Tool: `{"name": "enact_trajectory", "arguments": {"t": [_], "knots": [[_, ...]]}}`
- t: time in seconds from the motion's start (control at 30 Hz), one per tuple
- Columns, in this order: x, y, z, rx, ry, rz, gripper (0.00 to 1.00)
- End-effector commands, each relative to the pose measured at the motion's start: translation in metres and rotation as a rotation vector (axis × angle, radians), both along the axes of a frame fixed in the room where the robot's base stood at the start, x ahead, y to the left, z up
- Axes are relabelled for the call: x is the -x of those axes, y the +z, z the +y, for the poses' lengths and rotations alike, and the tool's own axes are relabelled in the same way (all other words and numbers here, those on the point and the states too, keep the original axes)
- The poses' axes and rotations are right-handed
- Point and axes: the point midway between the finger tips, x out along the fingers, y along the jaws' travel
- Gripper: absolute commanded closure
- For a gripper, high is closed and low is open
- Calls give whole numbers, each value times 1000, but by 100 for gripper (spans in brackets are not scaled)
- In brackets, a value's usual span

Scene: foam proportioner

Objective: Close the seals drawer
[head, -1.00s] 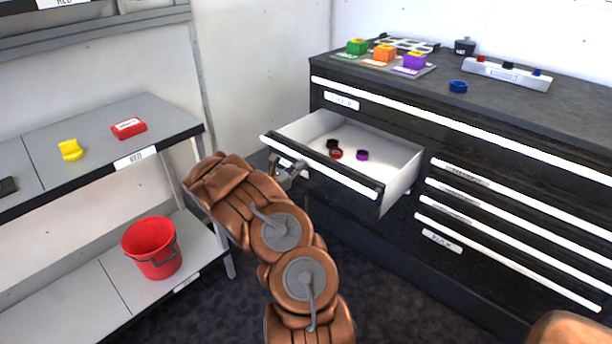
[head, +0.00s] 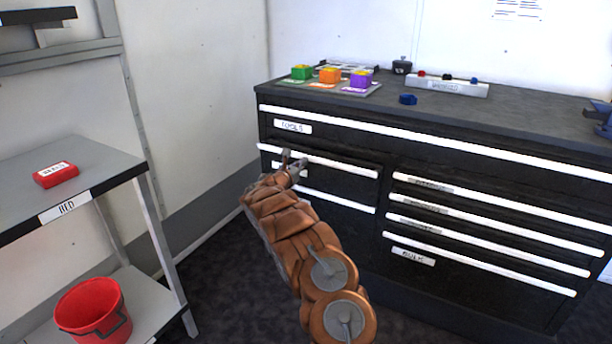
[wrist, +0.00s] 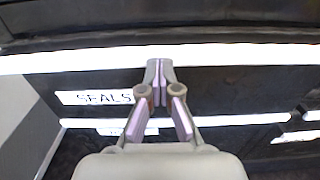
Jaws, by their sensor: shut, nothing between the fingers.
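The seals drawer (head: 340,167) is the upper left small drawer of the black cabinet, below the wide tools drawer. Its front looks flush, or nearly so, with the cabinet face, and its inside is hidden. In the wrist view its white handle strip (wrist: 230,55) runs across the top, with the SEALS label (wrist: 95,97) below it at the left. My gripper (head: 291,158) is at the left part of this drawer front. In the wrist view my gripper (wrist: 160,68) is shut and empty, its fingertips at the handle strip; whether they touch cannot be told.
Several drawers at the right (head: 480,220) look shut. A grey shelf with a red box (head: 55,174) and red bucket (head: 93,312) stands left.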

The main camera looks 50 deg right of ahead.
Motion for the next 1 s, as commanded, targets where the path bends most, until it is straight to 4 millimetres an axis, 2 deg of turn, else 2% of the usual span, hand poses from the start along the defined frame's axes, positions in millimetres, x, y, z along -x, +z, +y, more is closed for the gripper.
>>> {"name": "enact_trajectory", "arguments": {"t": [0.1, 0.33, 0.7, 1.0], "knots": [[0, -3, -16, -1, -1, -3, 100], [3, -1, -36, -1, -3, 0, 100], [10, 2, -46, 2, -11, -1, 100], [14, 3, -47, 4, -17, -2, 100]]}}
